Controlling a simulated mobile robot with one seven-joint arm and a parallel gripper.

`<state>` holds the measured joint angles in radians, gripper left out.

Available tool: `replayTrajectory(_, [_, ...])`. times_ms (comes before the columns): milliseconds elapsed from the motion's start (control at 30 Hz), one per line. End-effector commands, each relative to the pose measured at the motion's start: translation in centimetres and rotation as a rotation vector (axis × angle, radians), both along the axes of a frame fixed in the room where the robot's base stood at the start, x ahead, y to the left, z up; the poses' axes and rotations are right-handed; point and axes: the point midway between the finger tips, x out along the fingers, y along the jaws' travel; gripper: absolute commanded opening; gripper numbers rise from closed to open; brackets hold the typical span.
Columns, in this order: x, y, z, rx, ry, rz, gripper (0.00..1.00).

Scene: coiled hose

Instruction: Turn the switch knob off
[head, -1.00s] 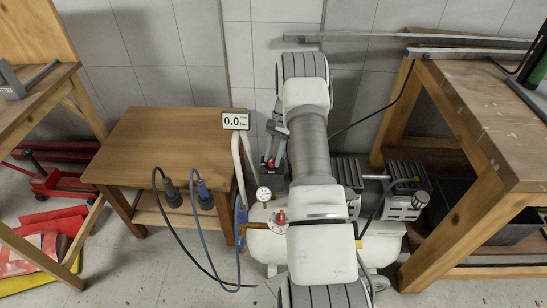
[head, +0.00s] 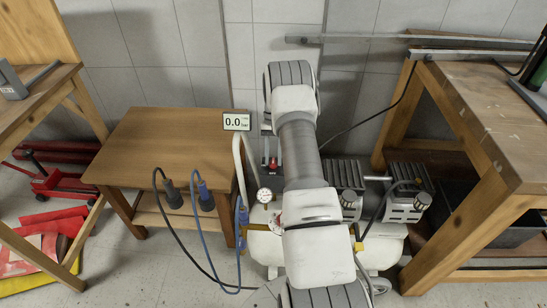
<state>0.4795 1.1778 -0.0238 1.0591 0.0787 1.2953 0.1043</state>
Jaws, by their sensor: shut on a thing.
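The red switch knob (head: 273,163) shows just left of my arm, on the dark switch box of the compressor at the back wall. My gripper (head: 269,153) reaches down to it from above and is shut on it. Most of the gripper is hidden behind my white and grey arm, so the contact and the knob's exact angle cannot be seen clearly.
The white compressor tank (head: 262,246) stands on the floor with a gauge (head: 264,195). A 0.0 bar display (head: 236,121) stands beside a low wooden table (head: 150,140), where black and blue hoses hang. A wooden workbench (head: 480,130) is on the right.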

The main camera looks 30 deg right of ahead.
Motion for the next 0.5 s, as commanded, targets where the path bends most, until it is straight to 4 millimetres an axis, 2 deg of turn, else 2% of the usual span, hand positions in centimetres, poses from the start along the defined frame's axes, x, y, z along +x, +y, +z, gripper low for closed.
replayTrajectory(333, [0.03, -0.03, 0.05, -0.001, 0.0, 0.004, 0.0])
replayTrajectory(367, [0.02, -0.03, 0.04, -0.001, 0.0, 0.004, 0.41])
replayTrajectory(500, [0.01, -0.02, 0.03, 0.0, -0.001, 0.003, 0.66])
